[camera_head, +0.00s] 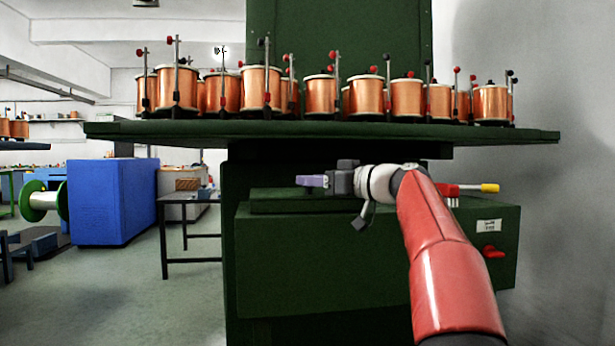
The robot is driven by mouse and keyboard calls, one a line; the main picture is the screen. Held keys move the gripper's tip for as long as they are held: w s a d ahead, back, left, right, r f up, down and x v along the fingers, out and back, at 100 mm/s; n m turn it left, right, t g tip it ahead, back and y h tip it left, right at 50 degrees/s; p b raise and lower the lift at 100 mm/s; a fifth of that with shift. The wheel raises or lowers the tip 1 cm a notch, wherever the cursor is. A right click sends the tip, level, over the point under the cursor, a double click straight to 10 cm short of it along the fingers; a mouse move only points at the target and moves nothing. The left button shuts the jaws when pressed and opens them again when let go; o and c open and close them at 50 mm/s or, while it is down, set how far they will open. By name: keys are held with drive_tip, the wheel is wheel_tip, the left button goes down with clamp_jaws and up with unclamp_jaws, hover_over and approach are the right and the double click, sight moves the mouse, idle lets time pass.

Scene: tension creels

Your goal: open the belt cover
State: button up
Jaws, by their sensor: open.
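A dark green machine housing (370,268) stands below the shelf. A low raised green lid-like piece (275,201) lies flat on its top left and looks like the belt cover; it appears closed. No handle or hinge on it can be made out. My gripper (305,181) is open and empty, with its purple fingers pointing left. In the picture it is just above the lid-like piece; I cannot tell whether it touches it. My red arm hides part of the housing's top and front right.
A wide green shelf (330,130) with several copper wire spools (261,89) overhangs the housing. A yellow-tipped lever (488,188) and a red knob (491,252) are at right. A blue cabinet (112,200) and black table (190,195) stand left. Floor between them is clear.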

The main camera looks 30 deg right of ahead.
drive_tip(key=shift+x, duration=1.05)
drive_tip(key=shift+c, duration=0.4)
clamp_jaws()
